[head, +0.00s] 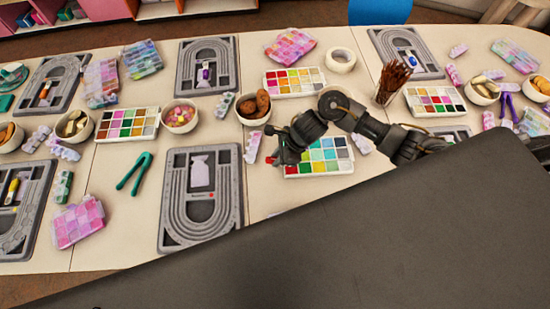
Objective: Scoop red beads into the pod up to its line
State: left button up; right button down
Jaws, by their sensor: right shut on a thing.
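My right gripper (279,158) reaches in from the right and hangs over the left end of a white bead tray (350,168). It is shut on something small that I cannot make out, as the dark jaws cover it. The tray has several coloured compartments, with red at its near left, partly under the gripper. A pale lavender pod (252,147) lies just left of the gripper, apart from it; its line and contents are too small to tell. My left gripper is not in view.
A grey bead board (167,205) lies left of the gripper, with a lavender piece on it. Behind are a bowl of brown items (253,106), another bead tray (292,82) and a cup of brushes (391,82). Teal tongs (135,172) lie farther left.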

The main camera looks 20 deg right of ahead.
jog(key=shift+s+d+f+t+y+b, duration=0.15)
jog(key=shift+d+f+y+b, duration=0.4)
jog(key=shift+b, duration=0.55)
jog(key=shift+s+d+f+t+y+b, duration=0.15)
jog(key=shift+d+f+y+b, duration=0.15)
jog(key=shift+f+y+b, duration=0.55)
jog(key=shift+d+f+b, duration=0.25)
jog(key=shift+f+b, duration=0.6)
jog(key=shift+b, duration=0.7)
